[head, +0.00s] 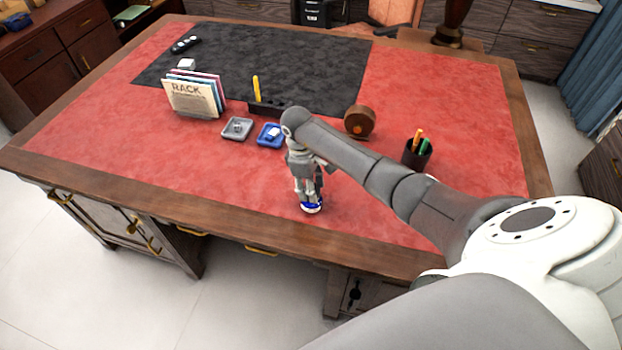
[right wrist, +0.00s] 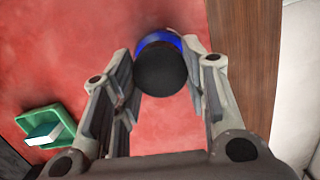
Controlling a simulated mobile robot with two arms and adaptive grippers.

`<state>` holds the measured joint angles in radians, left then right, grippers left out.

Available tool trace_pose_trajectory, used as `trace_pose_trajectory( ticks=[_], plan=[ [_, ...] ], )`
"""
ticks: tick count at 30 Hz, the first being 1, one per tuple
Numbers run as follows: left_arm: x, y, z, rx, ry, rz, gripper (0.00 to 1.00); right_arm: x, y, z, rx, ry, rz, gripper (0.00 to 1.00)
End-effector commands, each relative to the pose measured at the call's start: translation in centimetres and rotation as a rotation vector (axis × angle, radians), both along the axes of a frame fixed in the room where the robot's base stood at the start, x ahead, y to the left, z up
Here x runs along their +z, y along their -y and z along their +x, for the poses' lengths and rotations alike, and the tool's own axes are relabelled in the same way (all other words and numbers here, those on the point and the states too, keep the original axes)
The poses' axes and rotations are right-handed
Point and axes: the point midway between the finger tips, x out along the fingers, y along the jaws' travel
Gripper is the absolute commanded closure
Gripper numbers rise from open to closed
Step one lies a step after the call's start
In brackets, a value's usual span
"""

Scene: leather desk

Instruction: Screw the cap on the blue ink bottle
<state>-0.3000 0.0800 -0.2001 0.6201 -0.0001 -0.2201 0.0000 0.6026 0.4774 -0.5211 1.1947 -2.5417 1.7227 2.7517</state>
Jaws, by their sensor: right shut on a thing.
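The blue ink bottle (head: 311,208) stands on the red leather near the desk's front edge, with white on its side. My right gripper (head: 308,193) points down from above, right over the bottle. In the right wrist view, the round black cap (right wrist: 162,72) sits between the two fingers of the right gripper (right wrist: 163,75), and the blue bottle (right wrist: 158,40) shows just beyond it. The gripper is shut on the cap. The cap lines up over the bottle; its thread and seating are hidden. My left gripper is not in view.
A grey tray (head: 227,136) and a blue tray (head: 262,141) lie behind the bottle to the left. A green tray (right wrist: 30,122) shows in the right wrist view. A pen cup (head: 416,158) and a brown round object (head: 360,120) stand right. The left front leather is clear.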

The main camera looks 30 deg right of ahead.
Motion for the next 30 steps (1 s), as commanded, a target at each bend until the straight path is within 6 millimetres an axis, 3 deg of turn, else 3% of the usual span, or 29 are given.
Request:
trace_pose_trajectory(
  ticks=[7, 18, 30],
  plan=[
    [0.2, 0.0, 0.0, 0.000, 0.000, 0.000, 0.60, 0.0, 0.0, -0.1, -0.023, -0.002, 0.001, 0.81],
    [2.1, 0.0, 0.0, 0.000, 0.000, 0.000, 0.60, 0.1, 0.0, -0.1, -0.302, -0.003, 0.002, 0.81],
    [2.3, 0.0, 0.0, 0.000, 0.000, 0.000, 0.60, -0.2, 0.0, 0.0, -0.346, -0.002, 0.001, 0.81]
  ],
)
